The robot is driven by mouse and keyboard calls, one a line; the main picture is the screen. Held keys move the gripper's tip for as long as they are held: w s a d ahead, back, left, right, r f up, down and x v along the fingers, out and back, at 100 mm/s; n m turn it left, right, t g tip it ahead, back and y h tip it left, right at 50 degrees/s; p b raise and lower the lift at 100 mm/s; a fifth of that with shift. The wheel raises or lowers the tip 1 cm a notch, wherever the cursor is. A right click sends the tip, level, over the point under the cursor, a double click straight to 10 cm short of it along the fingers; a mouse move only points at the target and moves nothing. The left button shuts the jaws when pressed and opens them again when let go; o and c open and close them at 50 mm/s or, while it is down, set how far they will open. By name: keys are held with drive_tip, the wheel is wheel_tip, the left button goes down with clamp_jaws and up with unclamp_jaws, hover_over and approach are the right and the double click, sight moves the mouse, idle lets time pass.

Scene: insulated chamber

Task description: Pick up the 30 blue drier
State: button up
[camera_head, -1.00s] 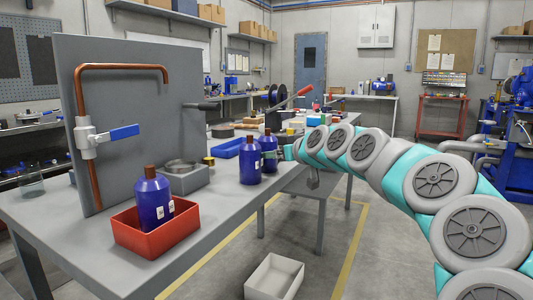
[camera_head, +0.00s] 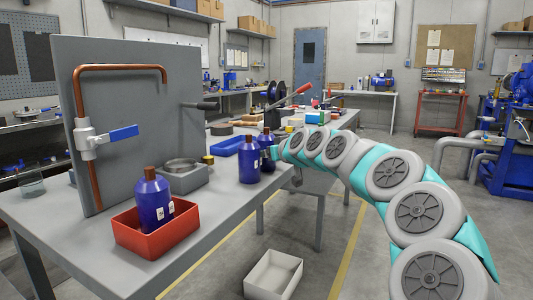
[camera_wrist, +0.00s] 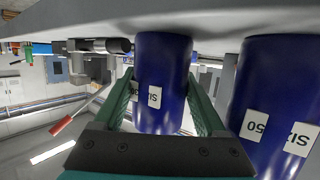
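Three blue bottles with brown caps show in the head view. One (camera_head: 154,201) stands in a red open box, one (camera_head: 249,163) stands on the grey table, and one (camera_head: 265,139) stands just behind and right of it, partly hidden by my gripper (camera_head: 270,159). In the inverted wrist view my gripper (camera_wrist: 162,106) has its green fingers on either side of a blue bottle (camera_wrist: 163,60), apparently open with slim gaps. Its white label is hard to read. Another blue bottle (camera_wrist: 277,90) is close on the right; its label seems to show 50.
The grey table (camera_head: 217,214) also bears an upright panel (camera_head: 150,100) with a copper pipe and blue valve lever, a grey block (camera_head: 183,180) and a blue tray (camera_head: 226,147). A white bin (camera_head: 273,276) is on the floor.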

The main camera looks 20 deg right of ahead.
clamp_jaws()
drive_tip(key=shift+r, duration=0.15)
idle(0.4)
